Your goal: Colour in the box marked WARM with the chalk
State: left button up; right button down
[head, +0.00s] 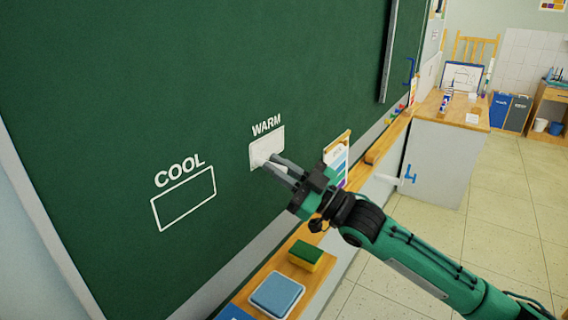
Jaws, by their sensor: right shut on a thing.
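The green chalkboard (110,90) fills the left of the head view. The box marked WARM (268,142) is filled with white over most of its area. The empty outlined box marked COOL (183,198) is to its left, with dark green inside. My right gripper (266,164) is at the lower part of the WARM box, its fingers pointing at the board. It is shut on the chalk, which is mostly hidden by the fingers and hard to tell from the white fill. My left gripper is not in view.
A wooden ledge under the board holds a green and yellow sponge (306,255) and a blue-topped box (276,295). A colour chart (336,160) stands right of the WARM box. A wooden-topped counter (452,110) is farther back; the tiled floor at right is clear.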

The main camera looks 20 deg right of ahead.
jog(key=shift+s+a, duration=0.1)
jog(key=shift+a, duration=0.05)
jog(key=shift+s+a+p, duration=0.3)
jog(key=shift+s+a, duration=0.15)
jog(key=shift+a, duration=0.1)
jog(key=shift+d, duration=0.1)
jog(key=s+d+b, duration=0.1)
jog(key=s+d, duration=0.3)
jog(key=s, duration=0.1)
jog(key=shift+s, duration=0.25)
dwell(0.4)
